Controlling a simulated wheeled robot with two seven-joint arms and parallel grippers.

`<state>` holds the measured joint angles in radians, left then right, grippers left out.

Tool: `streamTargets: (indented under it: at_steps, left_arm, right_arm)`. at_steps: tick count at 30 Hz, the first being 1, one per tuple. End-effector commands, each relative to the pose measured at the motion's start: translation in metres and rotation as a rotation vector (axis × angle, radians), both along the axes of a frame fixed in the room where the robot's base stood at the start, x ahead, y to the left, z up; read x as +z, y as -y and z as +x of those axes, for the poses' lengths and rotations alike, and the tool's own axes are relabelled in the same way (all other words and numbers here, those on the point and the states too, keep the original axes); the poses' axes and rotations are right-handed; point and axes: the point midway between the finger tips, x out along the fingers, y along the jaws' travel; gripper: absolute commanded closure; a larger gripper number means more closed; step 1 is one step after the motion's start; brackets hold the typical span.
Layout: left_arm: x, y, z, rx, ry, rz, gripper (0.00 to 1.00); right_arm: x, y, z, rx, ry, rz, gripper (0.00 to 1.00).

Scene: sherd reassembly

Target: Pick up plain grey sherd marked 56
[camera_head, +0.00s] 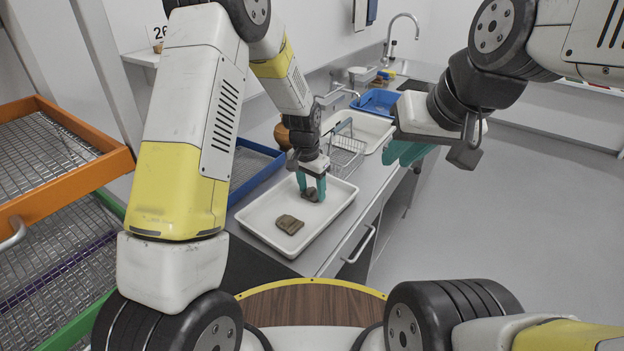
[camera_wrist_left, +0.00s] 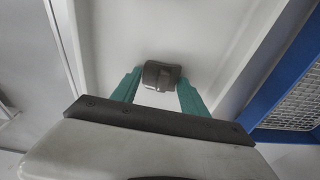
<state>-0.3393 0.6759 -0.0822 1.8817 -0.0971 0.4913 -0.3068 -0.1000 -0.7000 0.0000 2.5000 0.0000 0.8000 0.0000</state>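A small dark grey-brown sherd (camera_head: 311,195) lies in the white tray (camera_head: 262,231), toward its far end. It also shows in the left wrist view (camera_wrist_left: 161,75), between the tips of my teal fingers. No mark can be read on it. My left gripper (camera_head: 311,188) points down over this sherd with its fingers apart, one on each side. In the left wrist view a gap shows beside the left gripper's (camera_wrist_left: 156,88) fingers. A second, brown sherd (camera_head: 289,224) lies nearer in the same tray. My right gripper (camera_head: 406,152) is raised at the right, away from the tray; its finger gap is unclear.
A blue-rimmed mesh tray (camera_head: 271,177) stands left of the white tray. A wire basket (camera_head: 347,154), another white tray (camera_head: 378,136) and a blue basin (camera_head: 376,103) lie farther along the counter. Orange-framed racks (camera_head: 122,160) stand at left.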

Motion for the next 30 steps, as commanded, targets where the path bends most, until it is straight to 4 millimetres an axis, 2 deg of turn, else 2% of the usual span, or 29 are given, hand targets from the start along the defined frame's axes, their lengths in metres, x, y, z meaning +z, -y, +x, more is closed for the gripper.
streamTargets:
  at_steps: [1,6,17,20,25,30]
  left_arm:
    - [0.0,0.0,0.0,0.0,0.0,0.0,0.6]
    - [0.0,0.0,0.0,0.0,0.0,0.0,0.94]
    - [0.005,0.0,0.0,0.0,0.002,-0.001,0.95]
    - [0.013,0.0,0.0,0.0,0.002,-0.001,0.95]
    - [0.038,0.001,0.001,-0.001,0.005,-0.002,0.95]
    - [0.04,-0.001,-0.038,-0.004,0.0,0.001,0.95]
  right_arm:
    - [0.0,0.0,0.0,0.0,0.0,0.0,0.82]
    - [0.0,0.0,0.0,0.0,0.0,0.0,0.82]
    - [0.0,0.0,0.0,0.0,0.0,0.0,0.82]
    - [0.0,0.0,0.0,0.0,0.0,0.0,0.82]
    - [0.0,0.0,0.0,0.0,0.0,0.0,0.82]
    - [0.0,0.0,0.0,0.0,0.0,0.0,0.82]
